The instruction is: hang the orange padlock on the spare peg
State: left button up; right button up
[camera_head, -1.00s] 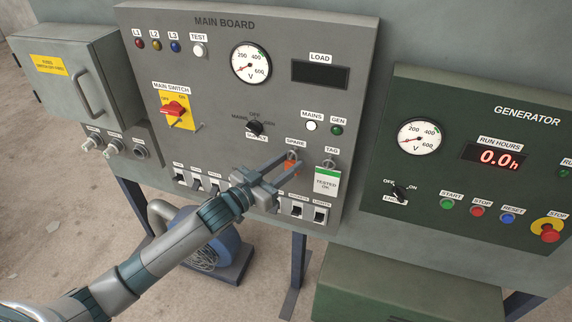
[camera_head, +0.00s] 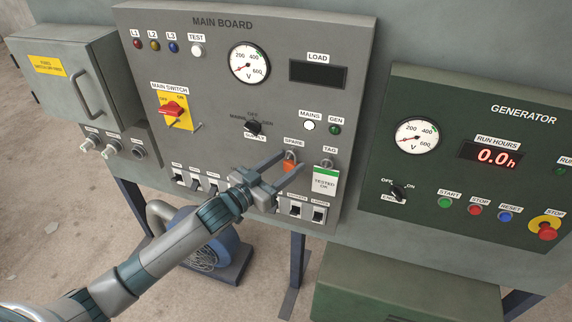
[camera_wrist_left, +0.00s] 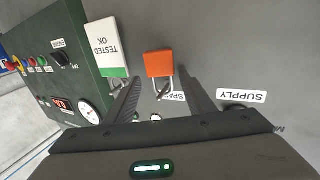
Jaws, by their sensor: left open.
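The orange padlock (camera_head: 289,165) hangs by its shackle below the SPARE label (camera_head: 293,142) on the main board. The peg itself is too small to make out behind the shackle. My left gripper (camera_head: 286,168) is open, its two fingers pointing at the board on either side of the padlock. In the left wrist view the padlock (camera_wrist_left: 159,65) shows upside down, beyond and between the spread fingertips (camera_wrist_left: 162,85), with clear space on both sides. Neither finger appears to touch it. My right gripper is not in view.
The TESTED OK tag (camera_head: 325,182) hangs close to the right of the padlock. A row of breaker switches (camera_head: 296,210) runs below, partly hidden by my left gripper. The supply selector (camera_head: 253,128) is up and left. The generator panel (camera_head: 480,160) stands to the right.

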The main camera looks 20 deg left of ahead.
pick_arm(q)
jog(key=shift+a, duration=0.25)
jog(key=shift+s+a, duration=0.1)
jog(key=shift+s, duration=0.05)
jog(key=b+v, duration=0.5)
jog(key=v, duration=1.1)
jog(key=shift+s+b, duration=0.3)
jog(key=shift+s, duration=0.15)
